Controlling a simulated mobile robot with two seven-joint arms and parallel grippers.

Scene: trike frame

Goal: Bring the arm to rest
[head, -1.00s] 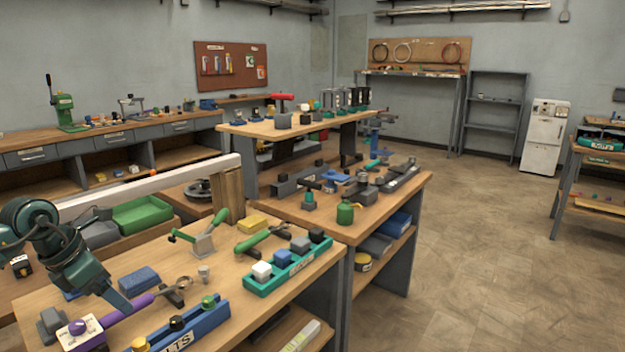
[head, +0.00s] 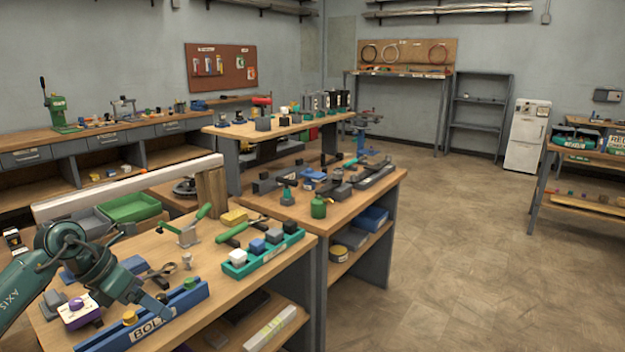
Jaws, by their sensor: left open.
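My left arm comes in from the left edge, dark green and bent at a large round joint. My left gripper (head: 152,302) hangs low over the front bench (head: 212,268), just behind the blue tray marked BOLTS (head: 160,322). It is open and I see nothing held in it. Its fingertips are small and dark here, and I cannot tell whether they touch the tray. My right gripper is not in view.
A purple-and-white box (head: 78,312) stands left of my gripper. A teal tray of blocks (head: 262,254), a green clamp (head: 188,228) and a yellow block (head: 233,217) lie further back. A long pale beam (head: 125,188) spans behind the bench. Open floor (head: 460,250) lies to the right.

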